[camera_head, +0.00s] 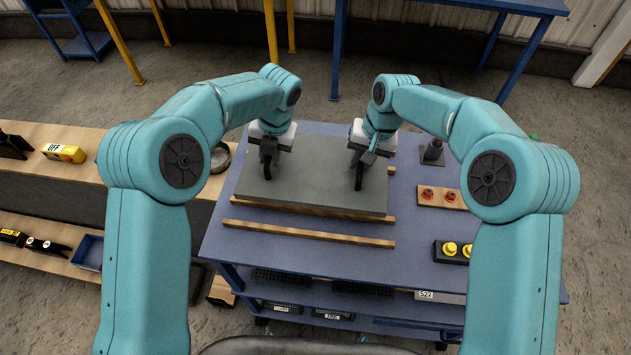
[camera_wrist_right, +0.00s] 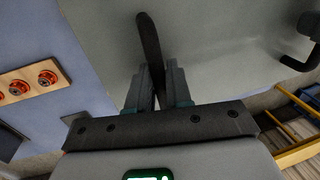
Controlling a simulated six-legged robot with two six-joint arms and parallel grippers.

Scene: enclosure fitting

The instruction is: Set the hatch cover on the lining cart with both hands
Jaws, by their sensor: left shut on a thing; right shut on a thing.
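The hatch cover (camera_head: 320,185), a flat grey panel with two black handles, lies level over the top of the blue lining cart (camera_head: 420,225). A wooden strip shows along its front edge; I cannot tell whether the cover rests on it or hovers just above. My left gripper (camera_head: 267,160) is shut on the left handle. My right gripper (camera_head: 358,165) is shut on the right handle (camera_head: 359,178). In the right wrist view the right gripper's fingers (camera_wrist_right: 158,88) pinch this black handle (camera_wrist_right: 150,40), and the other handle (camera_wrist_right: 300,55) stands at upper right.
A loose wooden strip (camera_head: 308,234) lies on the cart in front of the cover. At the cart's right are a wooden block with red parts (camera_head: 425,195), a box with yellow buttons (camera_head: 440,253) and a dark post (camera_head: 432,153). A wooden shelf (camera_head: 90,175) stands left.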

